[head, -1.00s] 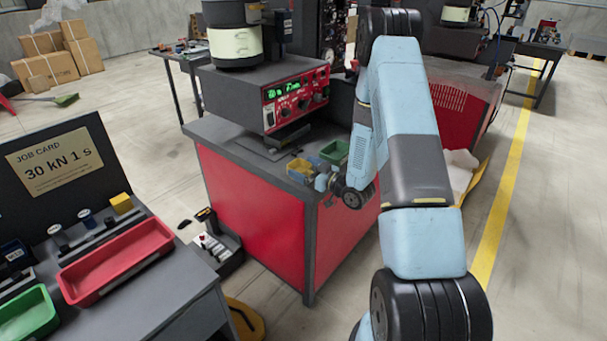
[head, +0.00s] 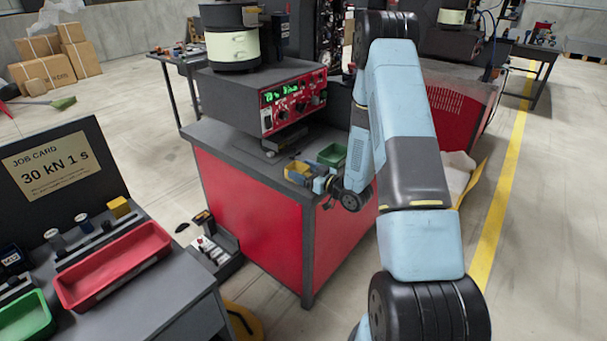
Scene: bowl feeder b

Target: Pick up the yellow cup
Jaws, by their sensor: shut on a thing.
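The yellow cup (head: 296,171) is a small, open, box-like cup near the front right corner of the red and grey bench. My gripper (head: 309,179) reaches in from the right, low over the bench top, and is shut on the near right side of the yellow cup. The fingertips are small and partly hidden by my wrist. I cannot tell whether the cup is clear of the bench top.
A green cup (head: 331,155) stands just behind my gripper. A grey control box (head: 290,103) with a red front stands behind the cups. A side table at left holds a red tray (head: 113,262) and a green tray (head: 26,318).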

